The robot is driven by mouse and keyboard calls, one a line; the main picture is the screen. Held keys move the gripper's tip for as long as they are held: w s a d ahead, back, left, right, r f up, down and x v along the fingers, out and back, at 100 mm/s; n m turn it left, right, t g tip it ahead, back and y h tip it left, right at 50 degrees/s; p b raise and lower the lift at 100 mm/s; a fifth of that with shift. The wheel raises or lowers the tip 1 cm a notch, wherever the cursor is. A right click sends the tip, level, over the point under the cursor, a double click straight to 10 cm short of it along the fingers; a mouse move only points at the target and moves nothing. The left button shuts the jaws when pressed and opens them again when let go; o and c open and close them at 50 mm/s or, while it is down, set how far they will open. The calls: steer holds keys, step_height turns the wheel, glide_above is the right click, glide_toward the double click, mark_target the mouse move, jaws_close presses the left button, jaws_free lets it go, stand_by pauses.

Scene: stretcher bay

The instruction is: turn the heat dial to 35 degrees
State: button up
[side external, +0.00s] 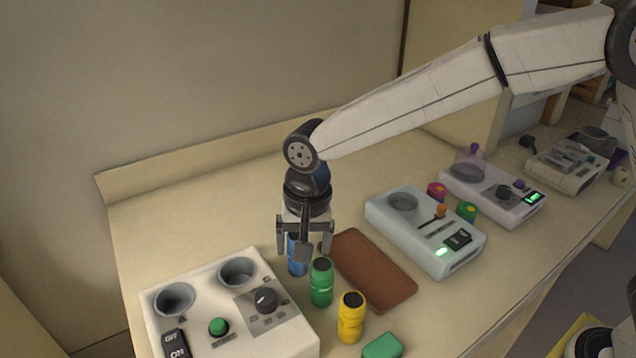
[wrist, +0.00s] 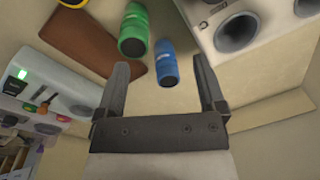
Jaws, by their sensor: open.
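A black dial (side external: 265,300) sits on a grey marked panel on the white two-cup unit (side external: 206,288) at the front left of the side external view. Its scale marks are too small to read. I cannot confirm the dial's setting. My gripper (side external: 304,254) is open and points down over the bench, above and to the right of the dial, touching neither the dial nor the unit. In the wrist view my gripper (wrist: 161,62) has its two fingers apart with nothing held. A corner of the white unit (wrist: 273,30) shows at the upper right there.
A blue bottle (side external: 297,262) stands beneath my gripper, partly hidden by it. A green bottle (side external: 321,282) and a yellow bottle (side external: 351,317) stand close to the unit's right side. A brown mat (side external: 372,272) and a pale device (side external: 415,244) lie further right.

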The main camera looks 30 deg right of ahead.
steer(key=m, duration=0.1)
glide_above(265, 295)
steer(key=shift+s+d+r+g, duration=0.1)
steer(key=shift+s+r+g, duration=0.1)
steer(key=shift+r+g, duration=0.15)
steer(key=shift+f, duration=0.1)
steer(key=shift+w+f, duration=0.1)
steer(key=shift+f, duration=3.65)
jaws_close()
